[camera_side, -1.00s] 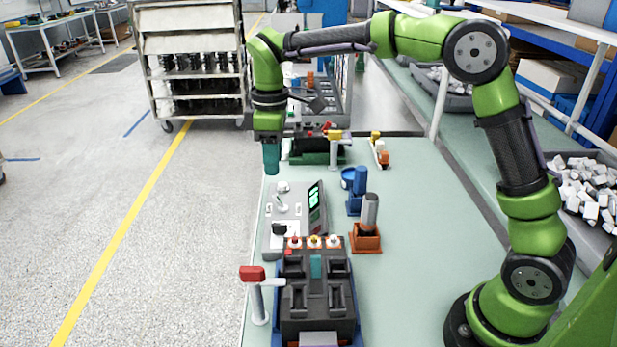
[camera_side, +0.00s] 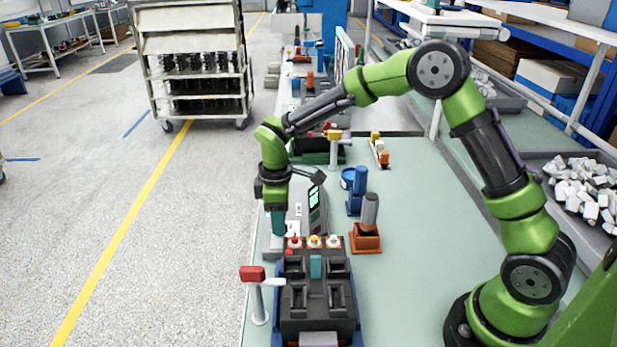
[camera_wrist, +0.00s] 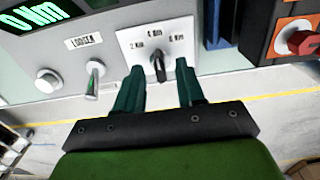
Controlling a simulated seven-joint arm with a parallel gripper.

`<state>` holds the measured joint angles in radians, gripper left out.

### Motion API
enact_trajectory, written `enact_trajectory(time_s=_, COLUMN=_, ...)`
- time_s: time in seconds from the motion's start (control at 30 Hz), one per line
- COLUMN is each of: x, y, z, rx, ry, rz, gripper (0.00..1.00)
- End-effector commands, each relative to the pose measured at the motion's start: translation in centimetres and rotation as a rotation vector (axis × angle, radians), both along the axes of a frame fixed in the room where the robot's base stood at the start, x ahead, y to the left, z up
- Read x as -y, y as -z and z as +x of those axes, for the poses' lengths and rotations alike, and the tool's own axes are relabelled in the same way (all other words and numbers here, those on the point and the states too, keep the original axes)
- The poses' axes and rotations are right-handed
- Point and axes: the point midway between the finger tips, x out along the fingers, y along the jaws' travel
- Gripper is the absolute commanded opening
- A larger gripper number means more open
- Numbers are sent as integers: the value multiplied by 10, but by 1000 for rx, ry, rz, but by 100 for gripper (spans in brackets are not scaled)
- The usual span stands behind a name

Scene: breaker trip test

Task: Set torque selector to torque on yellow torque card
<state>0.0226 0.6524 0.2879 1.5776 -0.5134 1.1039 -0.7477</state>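The torque selector is a small black knob (camera_wrist: 158,68) on a white plate marked 2, 4 and 6 Nm in the wrist view. Its pointer looks roughly toward the 4 Nm mark. It sits on a grey console (camera_side: 290,190) with a green-lit display (camera_side: 315,197); the display reads 0 Nm in the wrist view (camera_wrist: 35,14). My gripper (camera_wrist: 160,66) is open, its teal fingers on either side of the knob in the picture; I cannot tell if they touch it. In the side view my gripper (camera_side: 279,228) covers the selector. I cannot make out a yellow torque card.
A labelled metal toggle (camera_wrist: 94,78) stands left of the selector. A dark breaker fixture (camera_side: 316,300) with several coloured buttons is close in front, beside a red-handled post (camera_side: 257,290). An orange-based holder (camera_side: 366,238) and a blue holder (camera_side: 355,190) stand to the right.

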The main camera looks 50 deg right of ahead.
Motion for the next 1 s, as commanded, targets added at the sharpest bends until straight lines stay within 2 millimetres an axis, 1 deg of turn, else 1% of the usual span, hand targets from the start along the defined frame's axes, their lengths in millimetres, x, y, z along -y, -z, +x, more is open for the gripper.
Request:
enact_trajectory(time_s=0.03, x=0, y=6, z=0, rx=-1, ry=-1, rz=0, gripper=38)
enact_trajectory(time_s=0.13, x=0, y=11, z=0, rx=-1, ry=-1, rz=0, gripper=38)
enact_trajectory(time_s=0.43, x=0, y=13, z=0, rx=0, ry=-1, rz=0, gripper=38)
enact_trajectory(time_s=0.47, x=0, y=13, z=0, rx=0, ry=-1, rz=0, gripper=35)
enact_trajectory(time_s=0.6, x=0, y=13, z=0, rx=0, ry=-1, rz=0, gripper=14)
enact_trajectory(time_s=0.7, x=0, y=13, z=0, rx=0, ry=-1, rz=0, gripper=0)
enact_trajectory(time_s=1.0, x=0, y=12, z=0, rx=0, ry=12, rz=0, gripper=0)
